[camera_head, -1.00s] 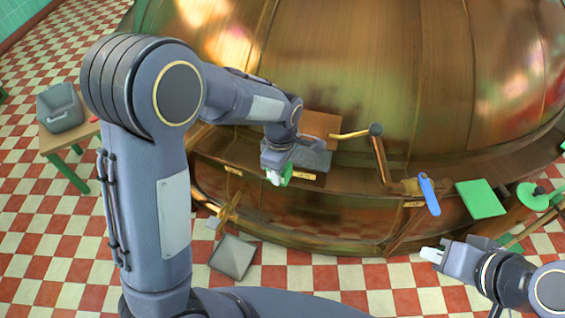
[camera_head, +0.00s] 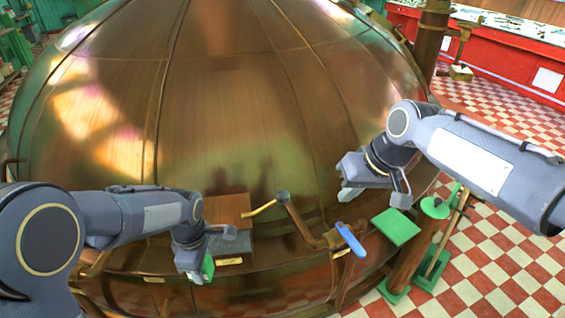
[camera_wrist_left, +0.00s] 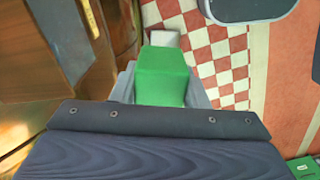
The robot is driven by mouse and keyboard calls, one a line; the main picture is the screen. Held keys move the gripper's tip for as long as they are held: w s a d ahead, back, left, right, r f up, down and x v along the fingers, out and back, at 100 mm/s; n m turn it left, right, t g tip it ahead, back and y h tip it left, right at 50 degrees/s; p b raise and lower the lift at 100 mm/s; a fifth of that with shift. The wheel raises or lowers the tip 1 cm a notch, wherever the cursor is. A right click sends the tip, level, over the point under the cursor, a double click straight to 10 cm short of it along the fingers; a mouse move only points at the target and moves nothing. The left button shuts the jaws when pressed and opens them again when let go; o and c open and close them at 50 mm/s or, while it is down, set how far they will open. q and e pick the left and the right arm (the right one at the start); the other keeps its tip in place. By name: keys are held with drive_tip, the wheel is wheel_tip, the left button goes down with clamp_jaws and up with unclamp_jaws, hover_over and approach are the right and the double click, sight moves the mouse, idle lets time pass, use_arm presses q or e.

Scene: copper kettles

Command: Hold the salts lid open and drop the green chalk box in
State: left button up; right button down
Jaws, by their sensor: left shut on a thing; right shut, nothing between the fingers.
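My left gripper (camera_head: 198,266) is shut on the green chalk box (camera_head: 208,267), just left of a grey box (camera_head: 236,243) on the kettle's ledge. The chalk box (camera_wrist_left: 165,75) also fills the jaws in the left wrist view. A brown panel (camera_head: 228,209) stands behind the grey box; I cannot tell if it is the salts lid.
The large copper kettle dome (camera_head: 230,100) fills the space behind. A green square plate (camera_head: 396,227) and a green disc (camera_head: 435,207) lie to the right of the blue handle. The checkered floor (camera_head: 500,255) is open at the right.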

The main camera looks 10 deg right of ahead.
drive_tip(key=w+a+f+n+h, duration=0.1)
drive_tip(key=w+a+f, duration=0.15)
drive_tip(key=w, duration=0.85)
drive_tip(key=n+g+h, duration=0.1)
drive_tip(key=h, duration=0.1)
hover_over(288, 194)
drive_tip(key=a, duration=0.1)
drive_tip(key=s+x, duration=0.1)
drive_tip(key=x, duration=0.7)
drive_tip(key=s+x, duration=0.1)
drive_tip(key=x, duration=0.2)
drive_tip(key=shift+a+f, duration=0.1)
drive_tip(key=shift+a, duration=0.1)
drive_tip(key=shift+s+f, duration=0.1)
drive_tip(key=shift+f, duration=0.05)
drive_tip(key=shift+x, duration=0.85)
drive_tip(key=shift+s+a, duration=0.1)
drive_tip(key=shift+s, duration=0.1)
drive_tip(key=shift+f, duration=0.15)
drive_tip(key=shift+d+f, duration=0.4)
drive_tip(key=shift+f, duration=0.45)
drive_tip(key=shift+d+f, duration=0.4)
drive_tip(key=shift+f, duration=0.4)
